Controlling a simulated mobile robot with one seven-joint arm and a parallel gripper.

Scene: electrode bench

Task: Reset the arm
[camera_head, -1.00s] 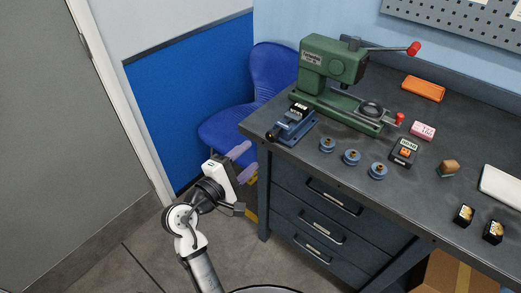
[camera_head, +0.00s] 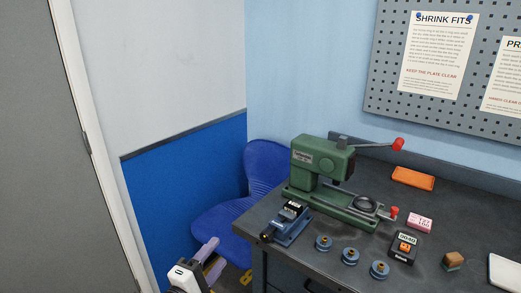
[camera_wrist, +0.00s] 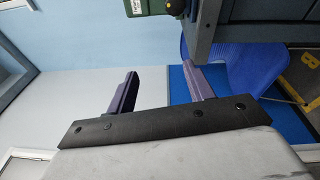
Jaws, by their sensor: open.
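My gripper (camera_wrist: 160,90) is open and empty in the wrist view, its two purple fingers spread apart with nothing between them. In the head view my gripper (camera_head: 207,262) shows low at the bottom edge, left of the bench (camera_head: 255,232) and in front of the blue chair (camera_head: 222,218). Most of my arm is out of the head view. In the wrist view the chair (camera_wrist: 245,55) lies beyond the right finger.
On the bench stand a green press (camera_head: 322,160), a blue vise (camera_head: 287,226), several blue round pieces (camera_head: 351,256), an orange box (camera_head: 413,178) and a pink block (camera_head: 419,223). A pegboard (camera_head: 385,60) hangs above. A blue panel (camera_head: 190,180) stands at the left wall.

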